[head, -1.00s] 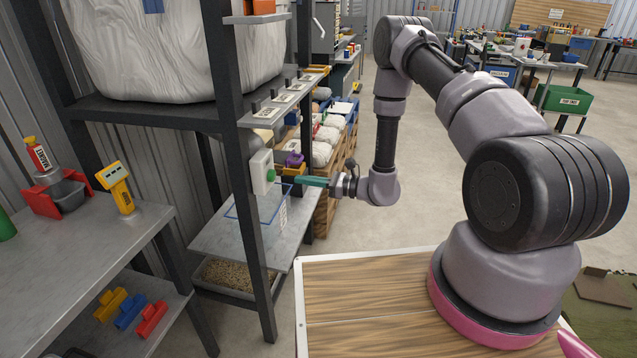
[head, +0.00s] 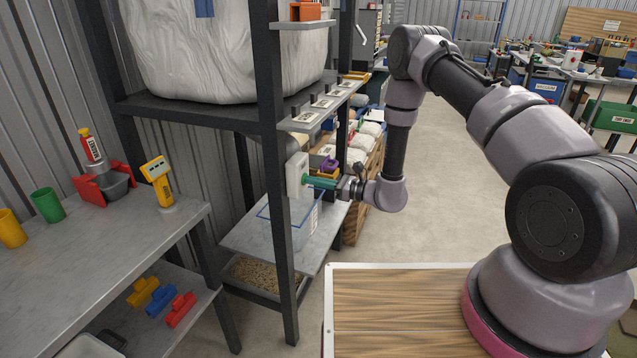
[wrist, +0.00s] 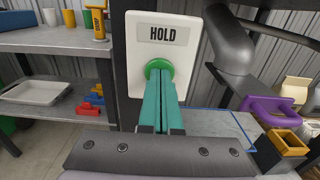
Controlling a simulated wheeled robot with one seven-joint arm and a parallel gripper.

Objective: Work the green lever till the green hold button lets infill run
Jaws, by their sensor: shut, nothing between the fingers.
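A white box labelled HOLD (wrist: 172,50) is fixed to the dark shelf post, and it also shows in the head view (head: 294,178). Its round green button (wrist: 158,67) faces me. My gripper (wrist: 159,84) has its teal fingers shut and empty, with the tips at the button. They appear to touch it, but I cannot tell how far it is pressed. In the head view my gripper (head: 308,181) reaches the box from the right and hides the button. I cannot make out a green lever in either view.
A big white bag (head: 230,50) sits on the upper shelf. Small dark levers with label plates (head: 322,103) line the shelf edge. A clear blue-rimmed bin (head: 290,222) stands below, above a tray of grain (head: 250,277). A purple scoop-like thing (wrist: 268,112) is right of the box.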

